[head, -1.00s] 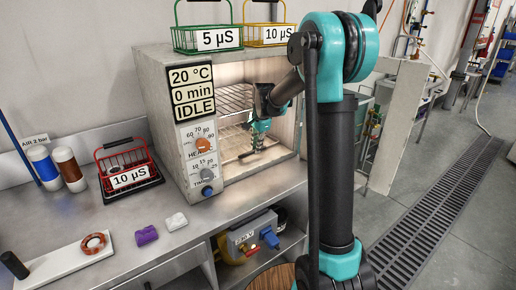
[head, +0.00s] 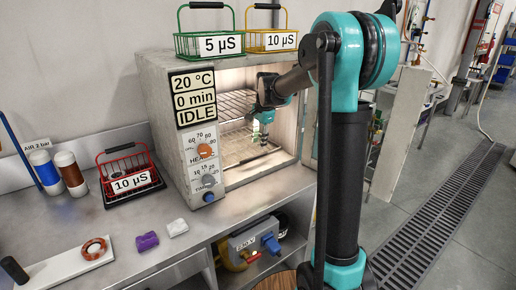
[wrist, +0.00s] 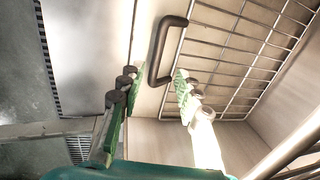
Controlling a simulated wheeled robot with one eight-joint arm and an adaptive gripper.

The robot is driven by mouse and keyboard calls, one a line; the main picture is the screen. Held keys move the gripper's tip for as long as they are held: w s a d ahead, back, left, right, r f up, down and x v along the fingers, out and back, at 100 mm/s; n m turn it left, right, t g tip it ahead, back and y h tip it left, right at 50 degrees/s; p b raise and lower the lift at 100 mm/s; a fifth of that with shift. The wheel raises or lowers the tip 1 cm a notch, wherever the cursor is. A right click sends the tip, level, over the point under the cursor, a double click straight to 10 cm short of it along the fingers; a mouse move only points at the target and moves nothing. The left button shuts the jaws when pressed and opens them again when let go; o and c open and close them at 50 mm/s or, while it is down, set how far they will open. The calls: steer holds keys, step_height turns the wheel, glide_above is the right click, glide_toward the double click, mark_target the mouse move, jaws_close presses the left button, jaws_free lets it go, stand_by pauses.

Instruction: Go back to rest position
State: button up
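A dark bracket-shaped handle (wrist: 166,50) lies just beyond the fingertips, next to a wire rack (wrist: 245,50). I cannot tell how far the fingers are from the handle. The wire rack also shows inside the oven in the head view (head: 240,105). My arm covers part of the oven's right side.
Green (head: 203,45) and yellow (head: 250,42) baskets stand on the oven. A red basket (head: 130,182), purple piece (head: 147,241) and white piece (head: 178,228) are on the bench (head: 200,250).

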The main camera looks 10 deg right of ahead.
steer(key=shift+s+r, duration=0.15)
steer(key=shift+r, duration=0.55)
steer(key=shift+d, duration=0.1)
steer(key=s+d+f+n, duration=0.3)
steer(key=s+f+n, duration=0.1)
steer(key=s, duration=0.6)
steer(key=s+d+f+n+t, duration=0.1)
steer(key=s+d+f+n, duration=0.2)
steer(key=s+f, duration=0.3)
steer(key=s+d+f+n+t+h, duration=0.1)
steer(key=s+d+f+n, duration=0.2)
steer(key=s, duration=1.3)
step_height(320, 180, down, 3)
steer(key=shift+d+r+n, duration=0.15)
steer(key=shift+r+n, duration=0.05)
steer(key=shift+n, duration=0.8)
steer(key=shift+s, duration=0.1)
